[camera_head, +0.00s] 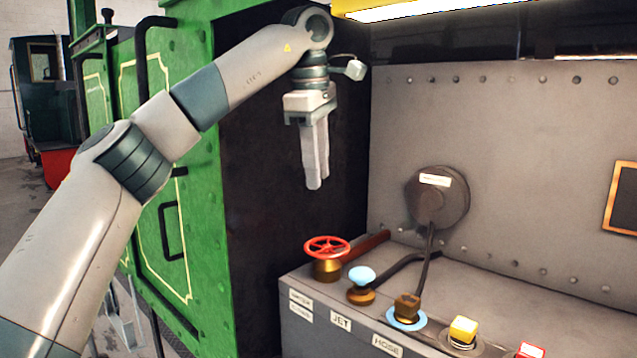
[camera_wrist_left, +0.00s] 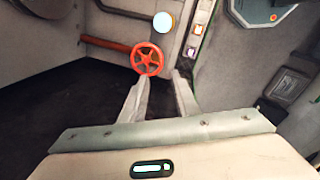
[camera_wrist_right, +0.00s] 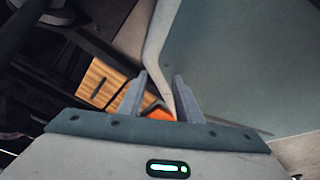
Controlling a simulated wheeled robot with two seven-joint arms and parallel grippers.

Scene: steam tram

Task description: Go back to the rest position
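My left gripper (camera_head: 314,185) hangs pointing down in the head view, above and left of the red valve wheel, with nothing held. In the left wrist view its two fingers (camera_wrist_left: 163,85) stand apart with a gap between them. The red valve wheel (camera_head: 327,247) sits on a brass base and also shows in the left wrist view (camera_wrist_left: 147,59), beyond the fingertips. My right gripper is outside the head view. In the right wrist view its fingers (camera_wrist_right: 160,78) stand apart, and I see nothing gripped between them.
A grey console carries a light-blue knob (camera_head: 362,275), a brass hose fitting on a blue ring (camera_head: 407,318), a yellow button (camera_head: 463,330) and a red button (camera_head: 530,351). A round grey cover (camera_head: 437,197) is on the back wall. The green cab side (camera_head: 190,220) stands left.

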